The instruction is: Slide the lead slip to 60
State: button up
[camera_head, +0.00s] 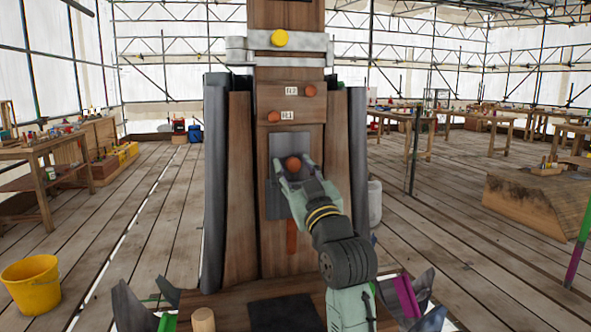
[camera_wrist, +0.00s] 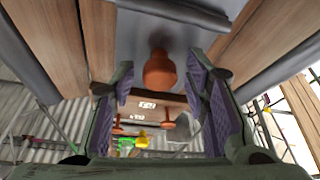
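The lead slip appears to be the grey plate (camera_head: 276,204) on the front of the wooden post; it also fills the top of the wrist view (camera_wrist: 200,38). It carries an orange-brown knob (camera_head: 292,163), which also shows in the wrist view (camera_wrist: 160,70). My gripper (camera_head: 294,168) is at the knob, its fingers on either side. In the wrist view the fingers (camera_wrist: 160,84) are spread, with visible gaps to the knob. My gripper hides the plate's right part. No readable scale or 60 mark shows.
Above the plate are two small knobs (camera_head: 309,90) with white labels, and a grey collar (camera_head: 243,57) with a yellow knob (camera_head: 280,38). A wooden peg (camera_head: 203,320) stands at the base's front left. A yellow bucket (camera_head: 31,285) is at left. Workbenches (camera_head: 500,117) stand farther back.

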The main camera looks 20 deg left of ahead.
grip_shut()
dwell(0.3)
dwell(0.3)
